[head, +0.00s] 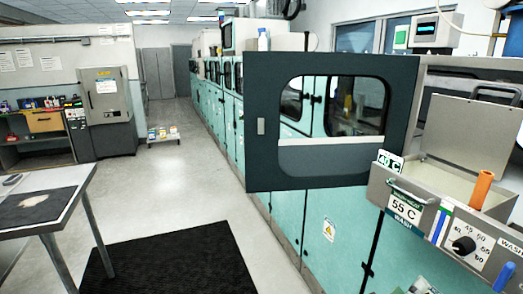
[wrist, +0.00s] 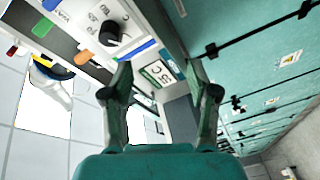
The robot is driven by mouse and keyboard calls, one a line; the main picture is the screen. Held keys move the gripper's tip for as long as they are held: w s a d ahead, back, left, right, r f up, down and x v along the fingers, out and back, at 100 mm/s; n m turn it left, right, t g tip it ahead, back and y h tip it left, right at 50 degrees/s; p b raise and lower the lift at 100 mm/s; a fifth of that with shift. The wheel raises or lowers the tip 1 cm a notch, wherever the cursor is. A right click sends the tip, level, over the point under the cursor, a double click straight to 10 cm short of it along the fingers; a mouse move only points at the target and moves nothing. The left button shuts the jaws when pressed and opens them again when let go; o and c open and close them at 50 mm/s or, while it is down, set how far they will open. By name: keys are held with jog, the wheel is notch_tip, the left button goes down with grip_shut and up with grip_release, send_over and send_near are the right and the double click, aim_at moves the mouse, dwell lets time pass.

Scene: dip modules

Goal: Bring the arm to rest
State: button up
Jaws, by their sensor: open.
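My gripper (wrist: 160,78) shows in the wrist view, its two dark green fingers spread apart with nothing between them. Beyond the fingers is the front panel of the wash module, with a "55 C" label (wrist: 157,73) and a black knob (wrist: 112,32). The panel appears tilted and upside down in this view. I cannot tell the exact gap between fingertips and panel. In the head view my gripper and arm do not show. There the wash module (head: 398,185) stands at the right, with its lid raised and an orange cylindrical piece (head: 481,190) at its right side.
A dark framed door with a window (head: 262,160) stands open in front of the teal cabinets (head: 303,240). A table (head: 75,178) stands at the left, with a black floor mat (head: 190,262) beside it.

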jog(key=s+a+f+n+t+y, duration=0.1)
jog(key=s+a+f+n+y, duration=0.2)
jog(key=f, duration=0.4)
jog(key=s+a+f+n+t+y, duration=0.1)
jog(key=s+a+f+t+y, duration=0.1)
jog(key=s+f+y, duration=0.35)
jog(key=s+a+f+n+t+y, duration=0.1)
jog(key=s+a+f+y, duration=0.3)
jog(key=f, duration=0.5)
jog(key=s+a+r+m+y, duration=0.1)
jog(key=s+m, duration=0.2)
jog(key=s, duration=0.9)
jog(key=s+a+r+m+y, duration=0.1)
jog(key=s+a+r+m, duration=0.1)
jog(key=s, duration=1)
jog(key=shift+m+t, duration=0.4)
jog(key=shift+m, duration=0.2)
